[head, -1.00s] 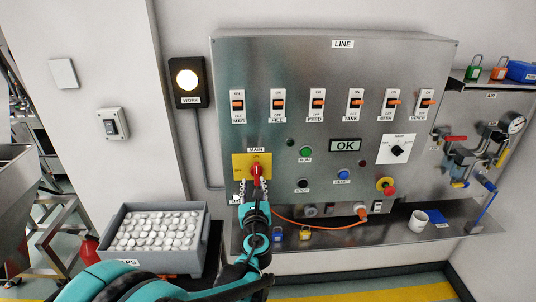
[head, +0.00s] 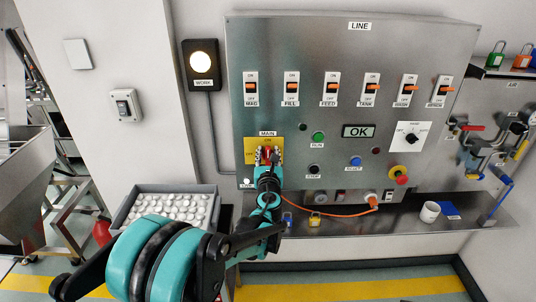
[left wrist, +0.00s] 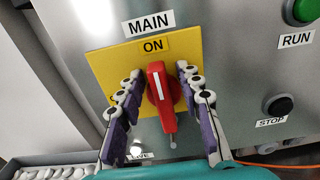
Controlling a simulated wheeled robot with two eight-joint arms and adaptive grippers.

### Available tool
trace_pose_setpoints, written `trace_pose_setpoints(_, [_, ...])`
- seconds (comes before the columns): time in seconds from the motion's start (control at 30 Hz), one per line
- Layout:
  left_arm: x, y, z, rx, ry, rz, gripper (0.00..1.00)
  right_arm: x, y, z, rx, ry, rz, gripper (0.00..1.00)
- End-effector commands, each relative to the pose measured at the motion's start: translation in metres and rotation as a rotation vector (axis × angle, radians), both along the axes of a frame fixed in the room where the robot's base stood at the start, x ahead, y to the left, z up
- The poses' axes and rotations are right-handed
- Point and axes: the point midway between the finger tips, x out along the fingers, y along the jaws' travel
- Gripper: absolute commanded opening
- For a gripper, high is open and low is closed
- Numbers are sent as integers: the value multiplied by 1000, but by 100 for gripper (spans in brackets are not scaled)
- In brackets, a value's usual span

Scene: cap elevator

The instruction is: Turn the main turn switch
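The main turn switch is a red handle (left wrist: 161,95) on a yellow plate (left wrist: 104,68) labelled MAIN, with ON above the handle. In the left wrist view the handle's white line points up toward ON, tilted slightly. My left gripper (left wrist: 162,110) is open, with one finger on each side of the handle; gaps show between the fingers and the red part. In the head view the left gripper (head: 268,158) covers much of the handle, and the yellow plate (head: 250,152) shows beside it. My right gripper is not in view.
The steel panel (head: 330,110) carries several orange-levered switches, buttons and an OK display (head: 358,131). A grey bin of white caps (head: 213,213) stands at lower left. A shelf below holds padlocks, an orange cable (head: 330,213) and a white mug (head: 429,211).

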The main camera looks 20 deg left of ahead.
Motion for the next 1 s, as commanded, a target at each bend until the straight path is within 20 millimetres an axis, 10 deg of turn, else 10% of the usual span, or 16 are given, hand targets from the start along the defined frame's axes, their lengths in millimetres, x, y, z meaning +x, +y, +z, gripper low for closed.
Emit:
trace_pose_setpoints(0.13, [0, 0, 0, -1, 0, 0, 0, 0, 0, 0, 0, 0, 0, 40])
trace_pose_setpoints(1.0, [-4, 7, -4, -309, -87, 0, 0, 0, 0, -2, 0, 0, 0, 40])
